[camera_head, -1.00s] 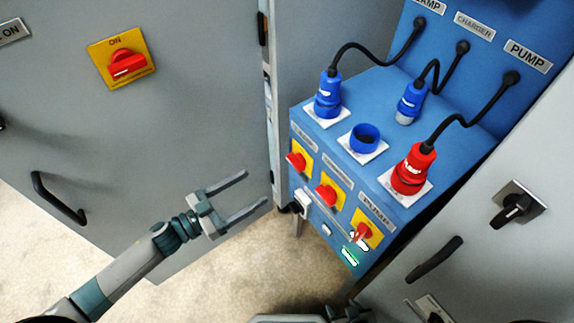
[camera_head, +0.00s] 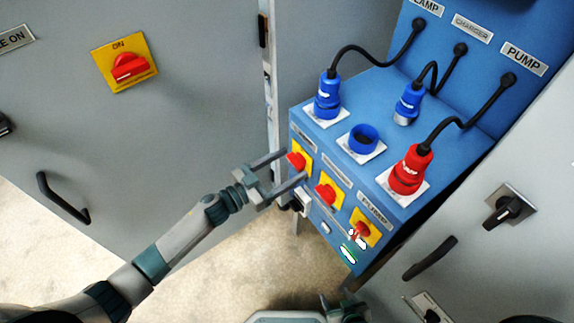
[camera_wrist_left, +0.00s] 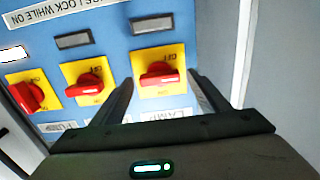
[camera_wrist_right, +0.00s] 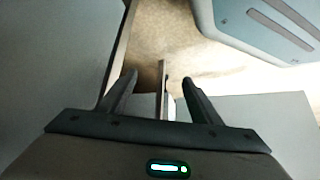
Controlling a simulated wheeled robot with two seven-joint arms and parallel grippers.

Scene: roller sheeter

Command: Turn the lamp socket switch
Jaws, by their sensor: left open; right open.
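The lamp socket switch (camera_head: 296,161) is a red rotary handle on a yellow plate, the leftmost on the blue cabinet's sloped front. In the left wrist view it shows upside down as the rightmost switch (camera_wrist_left: 159,75), with the LAMP label beneath. My left gripper (camera_head: 295,164) is open, its two fingers on either side of this switch. The left wrist view shows the handle between the fingertips (camera_wrist_left: 162,82); I cannot tell whether they touch it. My right gripper (camera_wrist_right: 158,78) is open and empty, away from the switch.
Two similar red switches, the middle one (camera_head: 326,194) and the pump one (camera_head: 362,232), sit right of it. A blue lamp plug (camera_head: 327,97) and a red pump plug (camera_head: 409,170) stand on top. Grey cabinet doors (camera_head: 190,130) flank the blue cabinet.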

